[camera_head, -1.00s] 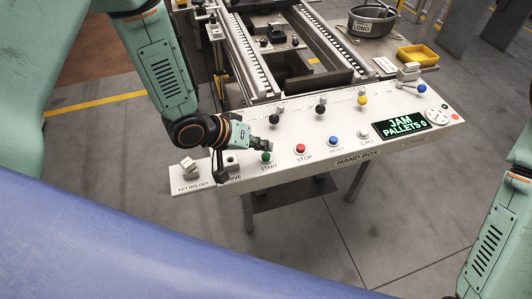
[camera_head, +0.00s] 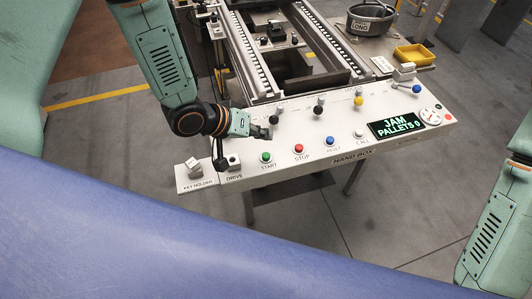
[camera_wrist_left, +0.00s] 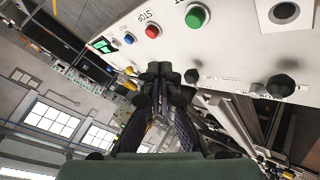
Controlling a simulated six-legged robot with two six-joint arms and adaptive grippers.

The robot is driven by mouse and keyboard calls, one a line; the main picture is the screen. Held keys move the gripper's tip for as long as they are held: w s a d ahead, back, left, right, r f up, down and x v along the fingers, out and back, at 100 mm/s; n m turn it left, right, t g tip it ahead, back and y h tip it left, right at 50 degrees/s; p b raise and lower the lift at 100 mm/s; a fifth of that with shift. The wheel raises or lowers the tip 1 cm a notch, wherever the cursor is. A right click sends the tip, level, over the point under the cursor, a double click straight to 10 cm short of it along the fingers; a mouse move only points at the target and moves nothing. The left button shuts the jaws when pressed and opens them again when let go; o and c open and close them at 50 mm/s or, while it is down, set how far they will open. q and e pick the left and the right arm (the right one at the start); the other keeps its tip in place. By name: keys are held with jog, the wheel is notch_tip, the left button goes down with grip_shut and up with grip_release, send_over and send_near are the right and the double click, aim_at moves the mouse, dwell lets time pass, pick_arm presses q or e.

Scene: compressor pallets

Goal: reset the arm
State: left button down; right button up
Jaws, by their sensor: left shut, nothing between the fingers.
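My left gripper (camera_head: 262,132) is over the upper left part of the white control panel (camera_head: 330,140) in the head view. It is shut and empty, above and behind the green START button (camera_head: 265,157). In the left wrist view its closed fingers (camera_wrist_left: 165,75) point toward the panel, and the green button (camera_wrist_left: 197,16) shows at the top. I cannot tell whether the fingertips touch the panel. My right arm (camera_head: 497,225) shows at the right edge, but its gripper is out of view.
The panel also bears a red STOP button (camera_head: 298,149), a blue RESET button (camera_head: 329,141), several levers and a display (camera_head: 397,124) reading "JAM PALLETS 0". A conveyor (camera_head: 290,55) stands behind it. A pot (camera_head: 371,18) and a yellow tray (camera_head: 414,54) are at the back right.

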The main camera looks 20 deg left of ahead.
pick_arm(q)
jog(key=shift+s, duration=0.1)
dwell(0.3)
jog(key=s+a+f+g+y, duration=0.2)
jog(key=s+a+f, duration=0.15)
jog(key=s, duration=0.65)
jog(key=s+a+f+g+y, duration=0.2)
jog(key=s+f, duration=0.2)
jog(key=s, duration=0.5)
jog(key=s+a+f+g+y, duration=0.2)
jog(key=s+f, duration=0.2)
jog(key=s, duration=0.6)
notch_tip(320, 180, down, 10)
jog(key=b, duration=1)
jog(key=shift+s+a+g, duration=0.2)
jog(key=shift+s+g, duration=0.1)
jog(key=shift+s, duration=0.05)
